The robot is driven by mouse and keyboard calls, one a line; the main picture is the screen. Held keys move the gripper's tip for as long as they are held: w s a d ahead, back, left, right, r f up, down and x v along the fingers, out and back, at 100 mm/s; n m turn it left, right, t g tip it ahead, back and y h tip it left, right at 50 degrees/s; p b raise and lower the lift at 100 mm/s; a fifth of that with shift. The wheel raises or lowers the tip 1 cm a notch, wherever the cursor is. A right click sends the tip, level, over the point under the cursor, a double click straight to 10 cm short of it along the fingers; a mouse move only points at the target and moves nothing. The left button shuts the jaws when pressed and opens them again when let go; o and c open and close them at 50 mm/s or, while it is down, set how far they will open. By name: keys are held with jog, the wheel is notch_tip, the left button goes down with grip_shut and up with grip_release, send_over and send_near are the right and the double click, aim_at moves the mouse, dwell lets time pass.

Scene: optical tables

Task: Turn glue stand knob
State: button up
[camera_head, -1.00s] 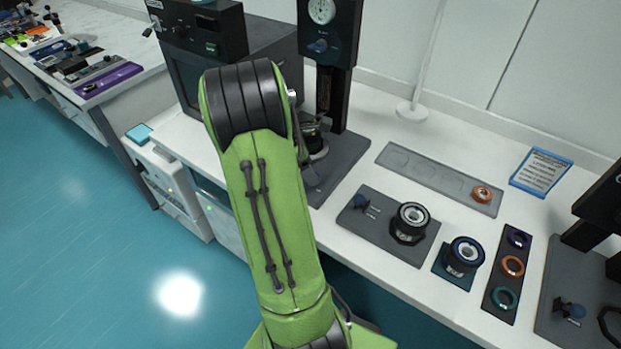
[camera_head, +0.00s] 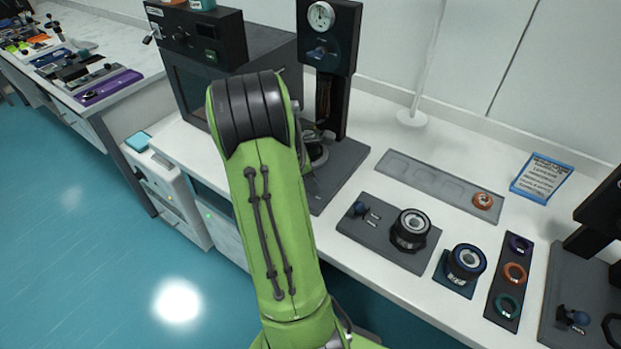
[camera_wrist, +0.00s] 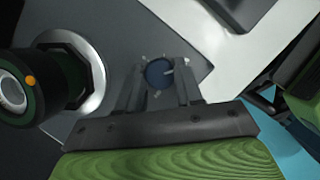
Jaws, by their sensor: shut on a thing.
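The glue stand is a tall dark column (camera_head: 332,100) with a round dial at its top and a grey base (camera_head: 347,165). In the wrist view a blue round knob (camera_wrist: 158,75) sits on the grey base. My gripper (camera_wrist: 159,84) is shut on the knob, one dark finger on each side. A dark cylinder with an orange dot (camera_wrist: 30,82) stands in a silver ring to the left of the knob. In the head view my green arm hides the gripper and this knob.
A dark box machine (camera_head: 215,70) stands left of the stand. To the right are a grey plate with a black ring-topped part (camera_head: 410,228), a blue-ringed part (camera_head: 466,262), a tray with coloured rings (camera_head: 511,280), a long slotted tray (camera_head: 425,178) and a blue-framed sign (camera_head: 541,178).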

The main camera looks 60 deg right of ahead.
jog(key=shift+r+m+p, duration=0.15)
jog(key=shift+m+p, duration=0.15)
jog(key=shift+p, duration=0.1)
jog(key=m+y+p, duration=0.1)
jog(key=m+p, duration=0.2)
jog(key=p, duration=0.1)
jog(key=shift+d+m+g, duration=0.1)
jog(key=shift+m+g, duration=0.3)
jog(key=m+y+p, duration=0.1)
jog(key=m, duration=0.1)
jog(key=shift+d+m+p, duration=0.1)
jog(key=shift+m+p, duration=0.2)
jog(key=m+y+p, duration=0.1)
jog(key=m+y, duration=0.1)
jog(key=m, duration=0.1)
jog(key=shift+d+m, duration=0.1)
jog(key=shift+m, duration=0.2)
jog(key=m+y, duration=0.1)
jog(key=m, duration=0.2)
jog(key=m+t+y, duration=0.1)
jog(key=m, duration=0.2)
jog(key=shift+d+m+p, duration=0.15)
jog(key=shift+m+p, duration=0.15)
jog(key=m+t, duration=0.1)
jog(key=m, duration=0.2)
jog(key=m+t+y, duration=0.1)
jog(key=m, duration=0.2)
jog(key=shift+s+t, duration=0.15)
jog(key=shift+t, duration=0.15)
jog(key=shift+m, duration=0.3)
